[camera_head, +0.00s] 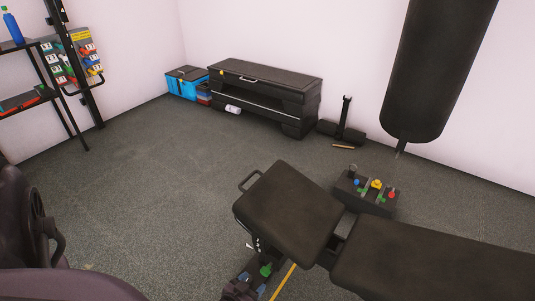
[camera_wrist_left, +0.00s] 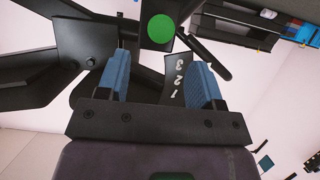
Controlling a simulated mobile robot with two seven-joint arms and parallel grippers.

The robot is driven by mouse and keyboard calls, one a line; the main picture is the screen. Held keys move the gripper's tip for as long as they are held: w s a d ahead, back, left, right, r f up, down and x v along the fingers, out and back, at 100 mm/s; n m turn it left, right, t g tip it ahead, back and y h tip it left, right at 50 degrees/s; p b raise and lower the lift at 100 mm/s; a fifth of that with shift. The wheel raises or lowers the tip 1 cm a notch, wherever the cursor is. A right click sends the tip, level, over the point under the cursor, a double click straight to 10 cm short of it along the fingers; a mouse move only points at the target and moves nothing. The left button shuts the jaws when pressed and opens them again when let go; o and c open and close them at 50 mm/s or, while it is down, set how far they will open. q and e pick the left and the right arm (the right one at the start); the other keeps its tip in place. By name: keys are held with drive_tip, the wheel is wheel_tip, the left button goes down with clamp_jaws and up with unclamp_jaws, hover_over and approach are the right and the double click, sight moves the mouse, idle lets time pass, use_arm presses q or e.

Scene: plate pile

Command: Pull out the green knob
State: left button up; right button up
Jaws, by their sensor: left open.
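The green knob (camera_head: 266,270) is a small round knob on the frame under the black bench (camera_head: 290,210), low in the head view. It also shows in the left wrist view, where the knob (camera_wrist_left: 161,29) is a green disc at the top middle. My left gripper (camera_head: 252,283) is open and empty at the bottom of the head view, close to the knob. In the left wrist view, the blue fingers of my left gripper (camera_wrist_left: 158,62) are spread, and the knob appears just past their tips, roughly between them. No contact is visible. My right gripper is not in view.
A plate marked 1, 2, 3 (camera_wrist_left: 178,75) and black bench metalwork lie close around the fingers. A yellow bar (camera_head: 282,282) lies beside the knob. A black box with coloured items (camera_head: 366,200) stands behind the bench. A punching bag (camera_head: 435,75) hangs at right.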

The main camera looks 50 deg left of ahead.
sight(263, 273)
use_arm(q)
drive_tip(key=b+x, duration=0.1)
drive_tip(key=x, duration=0.1)
drive_tip(key=b+x, duration=0.1)
drive_tip(key=x, duration=0.1)
drive_tip(key=b+x, duration=0.1)
drive_tip(key=x, duration=0.2)
drive_tip(key=shift+f, duration=0.3)
drive_tip(key=shift+w+a, duration=0.1)
drive_tip(key=shift+w, duration=0.35)
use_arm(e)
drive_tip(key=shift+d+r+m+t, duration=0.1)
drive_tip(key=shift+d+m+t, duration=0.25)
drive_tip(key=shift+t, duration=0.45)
use_arm(q)
clamp_jaws()
drive_tip(key=shift+s+d+r+p, duration=0.1)
drive_tip(key=shift+s+d+p, duration=0.15)
drive_tip(key=shift+s, duration=0.8)
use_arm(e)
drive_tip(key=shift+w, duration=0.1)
use_arm(q)
unclamp_jaws()
